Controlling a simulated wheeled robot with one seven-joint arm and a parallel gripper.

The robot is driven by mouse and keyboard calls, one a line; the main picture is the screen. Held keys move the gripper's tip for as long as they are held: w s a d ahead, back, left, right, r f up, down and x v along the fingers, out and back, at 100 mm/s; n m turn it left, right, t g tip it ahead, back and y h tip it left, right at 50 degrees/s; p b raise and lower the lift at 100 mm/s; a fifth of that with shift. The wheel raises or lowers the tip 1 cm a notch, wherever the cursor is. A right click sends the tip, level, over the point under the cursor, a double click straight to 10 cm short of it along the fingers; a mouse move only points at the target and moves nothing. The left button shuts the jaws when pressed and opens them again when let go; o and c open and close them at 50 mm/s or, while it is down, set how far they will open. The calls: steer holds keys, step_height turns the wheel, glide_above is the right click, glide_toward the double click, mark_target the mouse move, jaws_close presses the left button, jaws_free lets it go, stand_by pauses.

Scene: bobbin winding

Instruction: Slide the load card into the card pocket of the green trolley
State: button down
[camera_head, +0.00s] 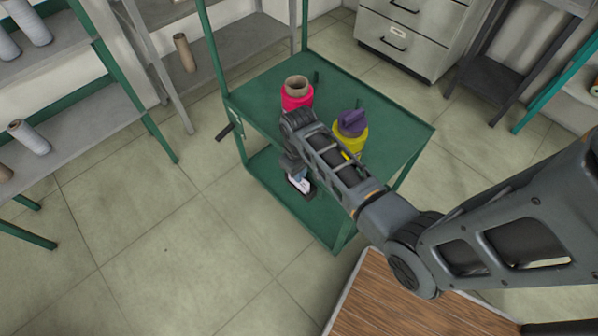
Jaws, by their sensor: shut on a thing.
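The green trolley (272,88) stands in the middle of the view, with an upper deck and a lower shelf. My gripper (296,174) points down at the trolley's near left side, below the upper deck's edge. It is shut on the load card (300,186), a small white piece with some blue near its top. A dark edging shows around the card's lower part. It may be the card pocket, but I cannot tell whether the card is inside it or only in front. My arm hides part of the upper deck and its near edge.
A dark handle (226,131) sticks out at the trolley's left. Shelves stand left; a drawer cabinet (412,36) stands behind. The left floor is clear.

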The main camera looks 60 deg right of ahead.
steer(key=shift+f, duration=0.15)
steer(key=shift+f, duration=0.3)
stand_by(0.4)
steer(key=c, duration=1.2)
jaws_free()
steer(key=shift+r, duration=3.9)
